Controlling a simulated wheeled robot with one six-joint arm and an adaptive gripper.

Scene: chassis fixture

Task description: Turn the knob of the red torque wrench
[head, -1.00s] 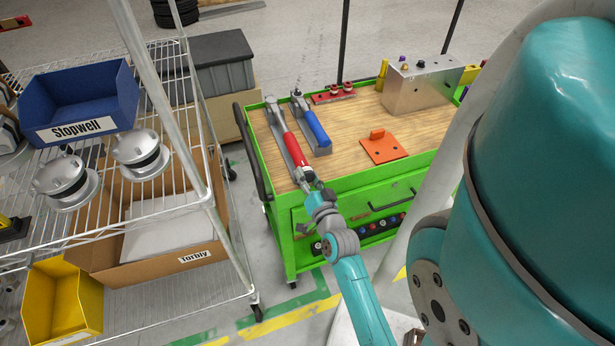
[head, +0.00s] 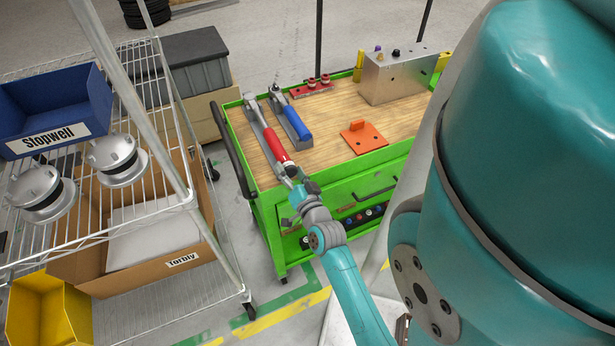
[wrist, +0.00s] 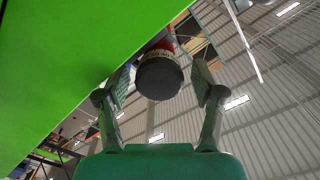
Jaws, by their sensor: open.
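The red torque wrench (head: 275,144) lies in a grey holder at the left side of the green cart's wooden top, its handle end toward the cart's front edge. Its dark round knob (wrist: 159,78) shows end-on in the wrist view, with a strip of red behind it. My gripper (wrist: 164,85) is open, with one finger on each side of the knob and gaps visible beside it. In the head view my gripper (head: 298,182) is at the handle end of the wrench, and the knob is hard to make out there.
A blue-handled wrench (head: 297,124) lies right of the red one. An orange plate (head: 364,138) and a metal box (head: 398,79) are farther right. The green cart's side (wrist: 70,60) fills the upper left of the wrist view. A wire shelf (head: 172,212) with bins stands left.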

